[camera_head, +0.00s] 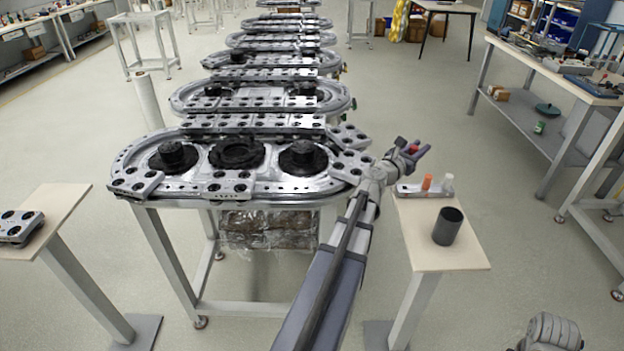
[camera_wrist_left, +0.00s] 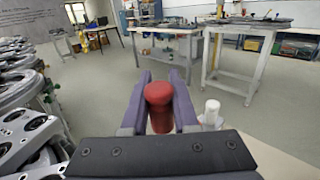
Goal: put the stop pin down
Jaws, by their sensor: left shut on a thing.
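The stop pin, a red round-topped cylinder, shows between the purple fingers in the left wrist view (camera_wrist_left: 158,105); in the head view only a small red spot of it (camera_head: 413,149) shows. My left gripper (camera_head: 419,150) is shut on it and holds it above the far end of the small right stand (camera_head: 440,258). On that stand lies a grey holder (camera_head: 406,190) with an orange pin (camera_head: 427,182) and a white pin (camera_head: 447,183) upright in it. The white pin also shows in the left wrist view (camera_wrist_left: 212,110). My right gripper is not visible.
A black cup (camera_head: 448,226) stands on the right stand, in front of the holder. The ring track table (camera_head: 234,185) with black hubs is to the left. A small stand (camera_head: 56,205) with a grey plate is at far left. A workbench (camera_head: 560,80) is at right.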

